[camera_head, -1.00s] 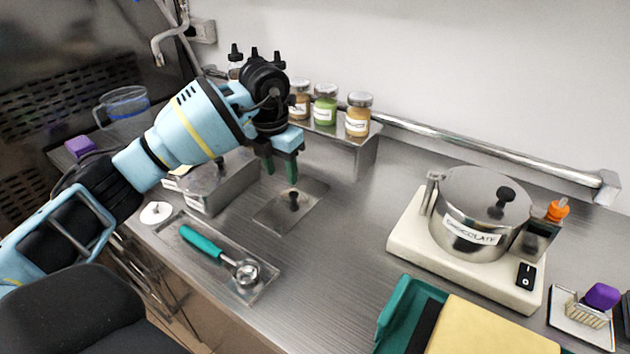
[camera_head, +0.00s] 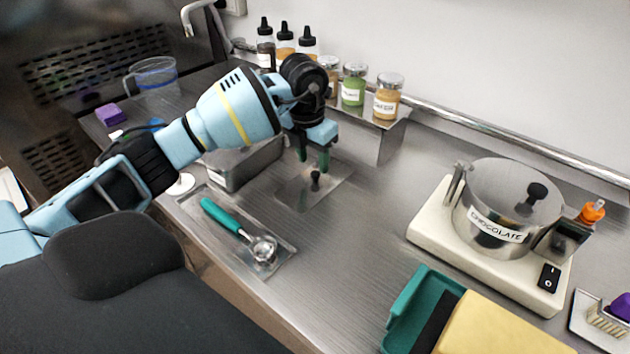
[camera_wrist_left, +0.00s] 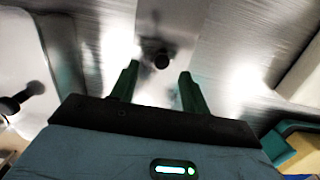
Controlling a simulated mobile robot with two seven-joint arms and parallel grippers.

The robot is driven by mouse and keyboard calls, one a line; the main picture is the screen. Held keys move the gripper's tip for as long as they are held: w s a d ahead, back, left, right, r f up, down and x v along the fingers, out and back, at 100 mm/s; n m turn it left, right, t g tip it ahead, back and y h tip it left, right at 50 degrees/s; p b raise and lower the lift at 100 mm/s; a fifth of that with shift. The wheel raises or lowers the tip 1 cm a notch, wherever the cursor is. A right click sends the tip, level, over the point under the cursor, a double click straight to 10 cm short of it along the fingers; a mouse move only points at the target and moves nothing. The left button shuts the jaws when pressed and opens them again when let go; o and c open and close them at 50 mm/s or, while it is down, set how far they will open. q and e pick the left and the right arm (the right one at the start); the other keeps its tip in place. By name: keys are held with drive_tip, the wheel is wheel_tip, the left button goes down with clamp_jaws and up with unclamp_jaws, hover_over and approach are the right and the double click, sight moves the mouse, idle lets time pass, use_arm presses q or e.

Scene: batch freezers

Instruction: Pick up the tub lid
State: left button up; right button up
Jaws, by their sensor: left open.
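The tub lid (camera_head: 296,196) is a flat metal plate with a small black knob, lying on the steel counter. My left gripper (camera_head: 313,164) is open, pointing down with its green fingers just above the knob. In the left wrist view, the lid (camera_wrist_left: 150,88) shows beyond the fingers of my left gripper (camera_wrist_left: 158,74), with the knob between the fingertips in the picture. I cannot tell whether the fingers reach down around the knob. My right gripper is not in view.
A metal tub (camera_head: 250,168) stands left of the lid. A tray (camera_head: 285,252) with a green-handled scoop (camera_head: 225,217) lies in front. Jars on a metal shelf (camera_head: 385,135) stand behind. A chocolate pot (camera_head: 500,215) on a white base is at right. The counter between is clear.

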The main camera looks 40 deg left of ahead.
sight(315, 173)
use_arm(q)
drive_tip(key=shift+w+d+f, duration=0.1)
drive_tip(key=shift+w+f, duration=0.05)
drive_tip(key=shift+f, duration=0.75)
drive_tip(key=shift+w+d+f, duration=0.1)
drive_tip(key=shift+f, duration=0.8)
clamp_jaws()
drive_tip(key=shift+r, duration=0.1)
drive_tip(key=shift+a+r, duration=0.1)
drive_tip(key=shift+r, duration=0.7)
drive_tip(key=shift+s+r, duration=0.2)
drive_tip(key=shift+r, duration=0.75)
drive_tip(key=s, duration=0.4)
drive_tip(key=s+d, duration=0.1)
drive_tip(key=s, duration=0.4)
drive_tip(key=s+r, duration=0.1)
drive_tip(key=s, duration=0.4)
drive_tip(key=shift+s+d+r+b, duration=0.1)
drive_tip(key=shift+s+d+b, duration=0.1)
drive_tip(key=shift+b, duration=0.1)
drive_tip(key=shift+s, duration=0.45)
drive_tip(key=shift+s+r, duration=0.1)
drive_tip(key=shift+s, duration=0.05)
